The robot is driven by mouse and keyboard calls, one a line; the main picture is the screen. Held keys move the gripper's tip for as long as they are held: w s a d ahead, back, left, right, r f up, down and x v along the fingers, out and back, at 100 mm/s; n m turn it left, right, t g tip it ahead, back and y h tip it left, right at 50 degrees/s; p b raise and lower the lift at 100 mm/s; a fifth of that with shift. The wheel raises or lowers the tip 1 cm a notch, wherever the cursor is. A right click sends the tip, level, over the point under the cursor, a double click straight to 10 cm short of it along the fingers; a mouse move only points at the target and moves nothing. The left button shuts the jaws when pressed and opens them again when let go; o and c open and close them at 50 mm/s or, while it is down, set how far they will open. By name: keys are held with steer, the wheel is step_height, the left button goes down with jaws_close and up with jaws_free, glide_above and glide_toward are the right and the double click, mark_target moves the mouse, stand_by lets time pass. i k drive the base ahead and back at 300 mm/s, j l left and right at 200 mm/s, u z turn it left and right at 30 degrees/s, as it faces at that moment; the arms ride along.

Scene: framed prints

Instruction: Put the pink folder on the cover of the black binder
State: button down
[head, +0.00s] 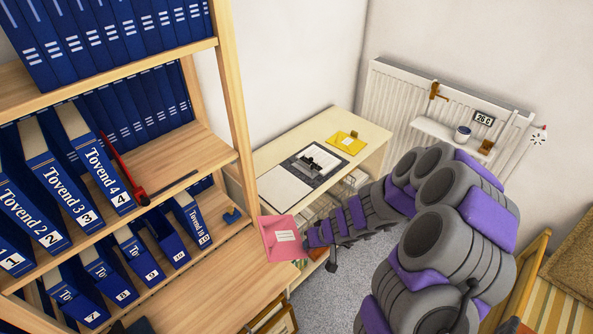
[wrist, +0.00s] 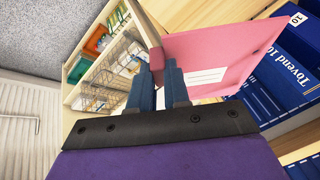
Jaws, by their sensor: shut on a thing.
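The pink folder (head: 281,238) with a white label is held at the end of my arm, in front of the shelf unit and above the floor. My gripper (head: 306,238) is shut on its edge. In the wrist view the folder (wrist: 222,55) stands out to the right of the two fingers of my gripper (wrist: 166,75). The black binder (head: 313,163) lies open on the low desk at the back, with papers and a ring clip showing. The folder is apart from the binder, nearer the camera and lower in the picture.
A yellow folder (head: 346,142) lies on the desk (head: 375,135) right of the binder. A wooden shelf unit (head: 240,95) with blue binders (head: 85,168) stands at left. A radiator (head: 395,93) with a small shelf is behind my arm. Grey floor (head: 345,275) is clear.

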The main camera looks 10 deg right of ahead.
mark_target(280, 187)
steer(key=i+l, duration=0.15)
steer(key=l, duration=0.15)
steer(key=i+l, duration=0.15)
steer(key=l+u, duration=0.1)
steer(key=l, duration=0.15)
steer(key=i+l+u, duration=0.1)
steer(key=i+u, duration=0.2)
steer(key=i, duration=0.25)
